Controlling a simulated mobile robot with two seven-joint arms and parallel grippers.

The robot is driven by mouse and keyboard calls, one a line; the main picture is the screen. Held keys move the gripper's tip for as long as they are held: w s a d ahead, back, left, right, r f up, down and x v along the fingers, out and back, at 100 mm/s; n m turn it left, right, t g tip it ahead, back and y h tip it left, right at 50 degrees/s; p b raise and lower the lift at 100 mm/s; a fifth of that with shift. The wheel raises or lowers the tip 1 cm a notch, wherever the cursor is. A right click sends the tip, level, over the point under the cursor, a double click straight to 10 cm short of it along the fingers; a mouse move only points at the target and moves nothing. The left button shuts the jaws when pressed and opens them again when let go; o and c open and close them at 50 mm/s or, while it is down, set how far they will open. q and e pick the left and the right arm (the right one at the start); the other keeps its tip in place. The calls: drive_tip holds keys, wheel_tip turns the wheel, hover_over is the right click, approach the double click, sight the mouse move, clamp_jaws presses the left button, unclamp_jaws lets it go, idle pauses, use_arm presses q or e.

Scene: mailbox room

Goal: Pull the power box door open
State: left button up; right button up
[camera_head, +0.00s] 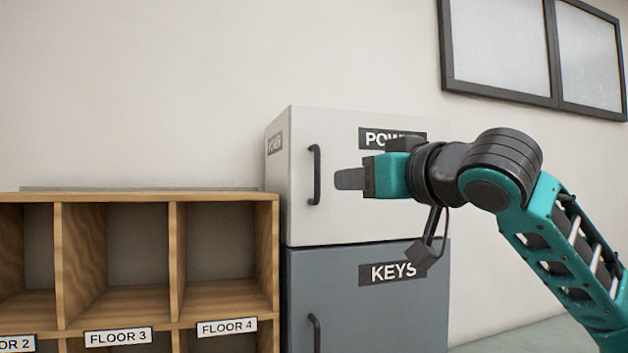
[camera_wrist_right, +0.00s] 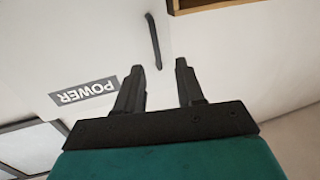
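The white power box (camera_head: 325,220) stands on top of the grey keys box, with its door shut. Its black vertical handle (camera_head: 315,174) is at the door's left side. My right gripper (camera_head: 350,179) is in front of the door, just right of the handle, and covers part of the POWER label (camera_head: 371,138). In the right wrist view the gripper (camera_wrist_right: 158,82) is open, its two fingers apart with nothing between them. The handle (camera_wrist_right: 153,40) shows beyond the fingertips there, apart from them. My left gripper is not in view.
The grey keys box (camera_head: 365,305) with its own handle (camera_head: 314,333) is below. A wooden mail shelf (camera_head: 176,262) with floor labels stands to the left. A dark-framed window (camera_head: 552,98) is on the wall at upper right. The wall above the boxes is clear.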

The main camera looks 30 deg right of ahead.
sight(319, 172)
drive_tip(key=w+p, duration=0.1)
drive_tip(key=w, duration=0.3)
drive_tip(key=w+r, duration=0.1)
drive_tip(key=w, duration=0.3)
drive_tip(key=w+d+p, duration=0.1)
drive_tip(key=w, duration=0.3)
drive_tip(key=shift+d+r+p, duration=0.1)
drive_tip(key=shift+r+p, duration=0.25)
drive_tip(key=shift+c, duration=0.4)
clamp_jaws()
